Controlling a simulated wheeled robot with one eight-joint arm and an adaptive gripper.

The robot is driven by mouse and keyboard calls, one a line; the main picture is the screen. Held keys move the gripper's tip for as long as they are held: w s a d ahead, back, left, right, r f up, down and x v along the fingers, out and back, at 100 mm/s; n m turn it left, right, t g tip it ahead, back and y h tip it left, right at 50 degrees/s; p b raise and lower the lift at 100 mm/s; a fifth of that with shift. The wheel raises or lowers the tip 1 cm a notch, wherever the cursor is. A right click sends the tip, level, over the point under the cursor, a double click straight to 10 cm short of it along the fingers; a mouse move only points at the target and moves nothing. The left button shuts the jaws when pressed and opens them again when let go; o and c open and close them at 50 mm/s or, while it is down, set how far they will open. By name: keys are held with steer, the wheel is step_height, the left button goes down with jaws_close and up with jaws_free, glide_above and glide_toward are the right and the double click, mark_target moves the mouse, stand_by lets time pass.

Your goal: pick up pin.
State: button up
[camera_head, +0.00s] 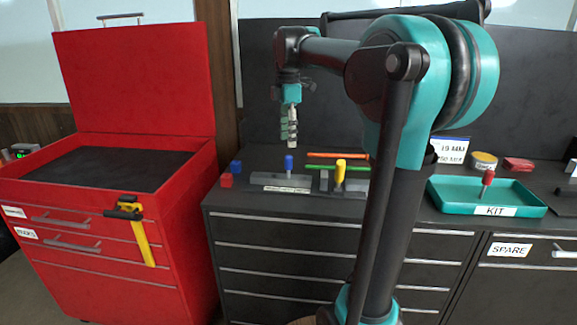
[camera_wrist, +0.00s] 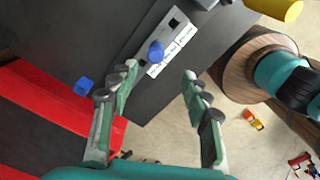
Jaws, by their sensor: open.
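A blue pin (camera_head: 288,162) stands upright in a grey block with a white label (camera_head: 280,189) on the dark bench top. My gripper (camera_head: 291,142) hangs fingers-down above this pin, apart from it. In the wrist view, the blue pin (camera_wrist: 156,52) shows between and beyond the open fingers (camera_wrist: 160,72), which hold nothing. A yellow pin (camera_head: 340,171) stands in a grey holder to the right; a yellow cylinder (camera_wrist: 275,8) shows at the wrist view's upper right. A red pin-like piece (camera_head: 487,178) stands in the teal KIT tray (camera_head: 445,200).
A blue cube (camera_head: 235,167) and red cube (camera_head: 226,180) sit at the bench's left end. Orange (camera_head: 335,155) and green (camera_head: 350,167) rods lie behind. The red cart (camera_head: 130,90) stands left, lid raised, with a yellow-handled tool (camera_head: 143,240) on its front.

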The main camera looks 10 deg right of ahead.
mark_target(289, 165)
step_height(289, 165, down, 6)
steer(key=shift+r, duration=0.2)
steer(key=f, duration=0.2)
steer(key=w+f, duration=0.1)
steer(key=f, duration=0.1)
steer(key=shift+d, duration=0.25)
steer(key=shift+s+f, duration=0.1)
steer(key=shift+f, duration=0.5)
steer(key=shift+c, duration=0.4)
jaws_close()
